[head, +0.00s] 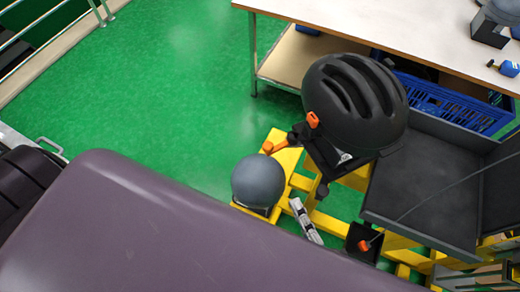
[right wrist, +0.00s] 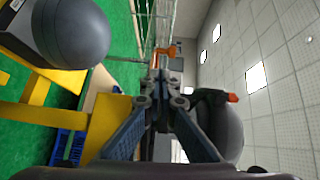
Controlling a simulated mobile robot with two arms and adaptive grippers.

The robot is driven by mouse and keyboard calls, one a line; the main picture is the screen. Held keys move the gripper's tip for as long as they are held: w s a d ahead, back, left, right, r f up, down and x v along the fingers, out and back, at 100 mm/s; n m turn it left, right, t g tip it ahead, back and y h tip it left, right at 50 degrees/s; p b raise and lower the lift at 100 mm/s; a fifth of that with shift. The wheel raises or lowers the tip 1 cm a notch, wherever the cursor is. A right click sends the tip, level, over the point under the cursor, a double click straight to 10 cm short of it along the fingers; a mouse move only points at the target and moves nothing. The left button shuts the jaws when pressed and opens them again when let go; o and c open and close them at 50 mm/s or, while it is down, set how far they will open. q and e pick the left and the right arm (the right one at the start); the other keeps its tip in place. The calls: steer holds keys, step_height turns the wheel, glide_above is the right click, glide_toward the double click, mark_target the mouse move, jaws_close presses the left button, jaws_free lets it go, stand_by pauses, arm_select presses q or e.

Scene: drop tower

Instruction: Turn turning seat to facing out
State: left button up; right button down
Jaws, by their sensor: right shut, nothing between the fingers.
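A dark grey seat-like part (head: 425,178), which I take for the turning seat, is at the right of the head view. It has a flat pan and raised panels at its far and right sides. I cannot tell for sure which way it faces. My right gripper (head: 298,204) is left of the pan, beside a grey ball (head: 257,182). In the right wrist view the right gripper (right wrist: 157,88) shows its fingers together, with nothing between them. The ball (right wrist: 75,28) is at upper left there. My left gripper is not in view.
A black helmet-like dome (head: 355,100) stands close beyond the right gripper, above a yellow frame (head: 282,165). A workbench (head: 400,30) with a blue crate (head: 440,100) is behind. Green floor (head: 180,80) is open at left. Something close hides the lower left.

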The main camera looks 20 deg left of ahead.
mark_target(269, 154)
steer(key=p+x, duration=0.3)
steer(key=x, duration=1)
steer(key=shift+s+a+r, duration=0.1)
steer(key=shift+s, duration=0.05)
steer(key=shift+w+a, duration=0.4)
steer(key=shift+w+a+m+t+h, duration=0.4)
steer(key=shift+w+a+m+t, duration=0.1)
steer(key=shift+w+a+m, duration=0.15)
steer(key=shift+w+a+m+t+h, duration=0.45)
steer(key=shift+w+a+m+h, duration=0.1)
steer(key=shift+w+h, duration=0.15)
steer(key=shift+w+a+m+t+h, duration=0.45)
steer(key=shift+w+a+m+h, duration=0.1)
steer(key=shift+w+h, duration=0.15)
